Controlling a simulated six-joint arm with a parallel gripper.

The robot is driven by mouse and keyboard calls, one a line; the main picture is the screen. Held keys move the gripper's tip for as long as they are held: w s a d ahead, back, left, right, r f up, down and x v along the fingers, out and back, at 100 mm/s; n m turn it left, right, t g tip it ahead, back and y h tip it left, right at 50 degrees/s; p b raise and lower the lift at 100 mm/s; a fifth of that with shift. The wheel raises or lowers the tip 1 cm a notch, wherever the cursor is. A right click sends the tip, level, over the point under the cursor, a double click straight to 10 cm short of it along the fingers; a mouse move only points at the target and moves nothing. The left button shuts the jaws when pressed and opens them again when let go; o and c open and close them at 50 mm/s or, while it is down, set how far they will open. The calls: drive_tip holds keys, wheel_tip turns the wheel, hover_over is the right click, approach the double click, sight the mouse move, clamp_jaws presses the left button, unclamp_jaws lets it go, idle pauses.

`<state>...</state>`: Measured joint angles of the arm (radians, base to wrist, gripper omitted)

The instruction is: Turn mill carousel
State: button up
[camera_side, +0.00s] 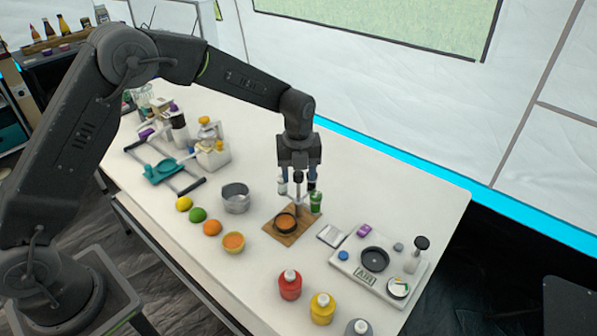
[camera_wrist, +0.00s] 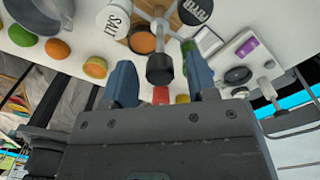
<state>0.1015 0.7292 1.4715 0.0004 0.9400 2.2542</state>
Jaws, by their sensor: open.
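The mill carousel has a grey post with several arms and stands on a wooden board (camera_side: 277,236). In the wrist view, a white SALT mill (camera_wrist: 113,21) and a dark mill with white lettering (camera_wrist: 196,11) sit on its arms. A black-ended arm or mill (camera_wrist: 160,68) points toward the camera and appears between the fingers. A dark round dish with orange contents (camera_side: 286,222) is on the board; it also shows in the wrist view (camera_wrist: 142,42). My gripper (camera_side: 299,178) is open above the carousel, pointing down. I cannot tell whether a finger touches it.
A metal pot (camera_side: 236,198), fruit (camera_side: 198,214) and an orange-filled bowl (camera_side: 233,242) lie left of the board. A white station (camera_side: 377,264) with a black ring is at right. Red (camera_side: 290,285) and yellow (camera_side: 322,308) bottles stand in front. The table's back right is clear.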

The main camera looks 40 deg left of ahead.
drive_tip(key=shift+c, duration=0.5)
drive_tip(key=c, duration=0.8)
drive_tip(key=shift+c, duration=0.2)
drive_tip(key=n, duration=0.4)
drive_tip(key=shift+n, duration=0.3)
drive_tip(key=n, duration=0.9)
drive_tip(key=shift+n, duration=2.1)
